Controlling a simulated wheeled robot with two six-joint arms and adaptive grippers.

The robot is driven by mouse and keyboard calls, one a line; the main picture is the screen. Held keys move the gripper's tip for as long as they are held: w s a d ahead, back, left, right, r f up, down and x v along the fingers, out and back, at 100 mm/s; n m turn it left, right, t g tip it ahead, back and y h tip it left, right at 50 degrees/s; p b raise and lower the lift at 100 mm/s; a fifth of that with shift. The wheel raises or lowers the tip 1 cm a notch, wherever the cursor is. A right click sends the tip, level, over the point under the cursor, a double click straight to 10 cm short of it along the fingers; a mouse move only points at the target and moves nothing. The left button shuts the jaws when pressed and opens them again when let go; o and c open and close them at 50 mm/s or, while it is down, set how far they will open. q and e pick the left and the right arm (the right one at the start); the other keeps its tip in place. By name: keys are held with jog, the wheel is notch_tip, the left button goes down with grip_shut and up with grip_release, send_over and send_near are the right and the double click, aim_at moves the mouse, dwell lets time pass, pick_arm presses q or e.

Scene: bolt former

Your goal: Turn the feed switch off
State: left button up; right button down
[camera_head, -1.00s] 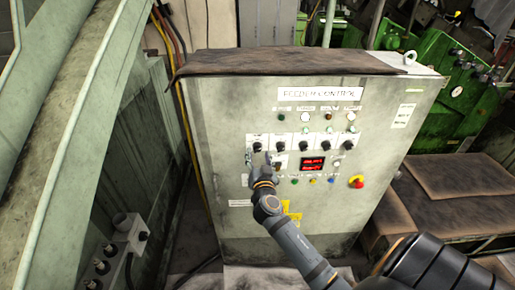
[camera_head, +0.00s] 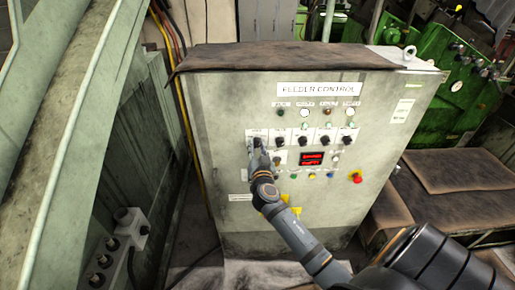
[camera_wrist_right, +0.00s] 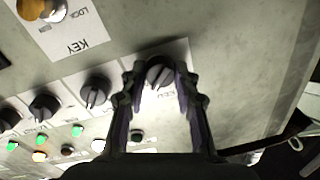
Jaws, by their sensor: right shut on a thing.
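The feed switch (camera_wrist_right: 160,74) is a black rotary knob on a pale label plate, at the end of a row of similar knobs. In the head view it is the leftmost knob (camera_head: 257,141), partly hidden by my right gripper (camera_head: 259,149). In the right wrist view the two fingers of my right gripper (camera_wrist_right: 160,82) stand on either side of the knob and are shut on it. The knob's label is partly covered and hard to read. My left gripper is not in view.
The grey feeder control cabinet (camera_head: 230,110) carries several other knobs (camera_head: 303,140), lamps, a red display (camera_head: 312,158) and a red emergency button (camera_head: 356,176). A key switch (camera_wrist_right: 40,8) is close to my right gripper. Green machinery (camera_head: 450,90) stands at right.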

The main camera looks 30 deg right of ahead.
jog(key=n+b, duration=0.1)
jog(key=n, duration=0.3)
jog(key=shift+n, duration=2.2)
jog(key=shift+g, duration=0.3)
jog(key=shift+r, duration=0.1)
jog(key=c, duration=1)
grip_release()
jog(key=shift+s, duration=0.1)
